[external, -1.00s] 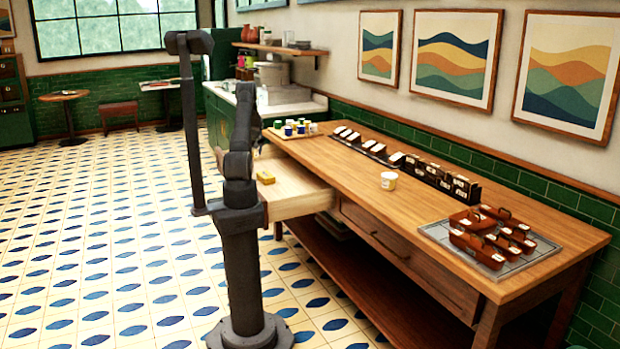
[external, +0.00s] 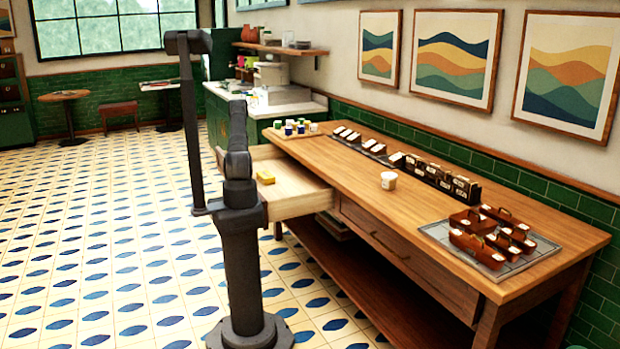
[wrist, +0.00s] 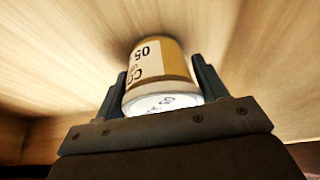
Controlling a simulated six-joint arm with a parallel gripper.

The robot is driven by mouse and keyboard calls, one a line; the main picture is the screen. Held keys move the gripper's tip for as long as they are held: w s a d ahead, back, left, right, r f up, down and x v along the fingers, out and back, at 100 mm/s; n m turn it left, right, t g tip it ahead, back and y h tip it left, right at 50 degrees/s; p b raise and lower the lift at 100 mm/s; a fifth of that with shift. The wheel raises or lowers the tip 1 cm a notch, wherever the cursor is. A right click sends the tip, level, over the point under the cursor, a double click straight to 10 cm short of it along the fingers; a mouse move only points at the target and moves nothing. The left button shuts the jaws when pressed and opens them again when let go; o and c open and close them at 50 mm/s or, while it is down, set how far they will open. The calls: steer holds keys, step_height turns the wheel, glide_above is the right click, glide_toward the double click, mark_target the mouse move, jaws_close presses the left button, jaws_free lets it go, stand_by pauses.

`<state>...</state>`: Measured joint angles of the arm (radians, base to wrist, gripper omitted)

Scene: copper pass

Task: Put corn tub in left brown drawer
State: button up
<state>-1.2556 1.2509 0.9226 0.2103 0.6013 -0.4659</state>
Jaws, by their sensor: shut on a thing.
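The corn tub (wrist: 158,66) is mustard-coloured with a white label reading "CO" and "05", and a white end faces the wrist camera. My gripper (wrist: 160,80) is shut on it, one dark finger on each side. Pale wood grain lies behind the tub; I cannot tell whether the tub touches it. The left brown drawer (external: 298,199) is pulled out from the table in the external view, its pale inside showing. A small yellow item (external: 265,177) shows in it. In the external view my gripper and the tub are hidden behind my arm.
On the wooden table (external: 430,225) stand a white tub (external: 388,180), a row of dark labelled boxes (external: 440,177) and a grey tray (external: 437,231) with brown carriers. A board (external: 280,133) of small tubs sits at the table's far left end. The right drawer (external: 400,255) is shut.

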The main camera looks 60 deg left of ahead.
steer(key=o, duration=1.1)
steer(key=shift+f, duration=0.1)
steer(key=v, duration=1.2)
steer(key=shift+a, duration=0.1)
steer(key=x, duration=1.1)
steer(key=shift+a+f, duration=0.15)
steer(key=shift+f, duration=0.15)
steer(key=shift+r, duration=1.1)
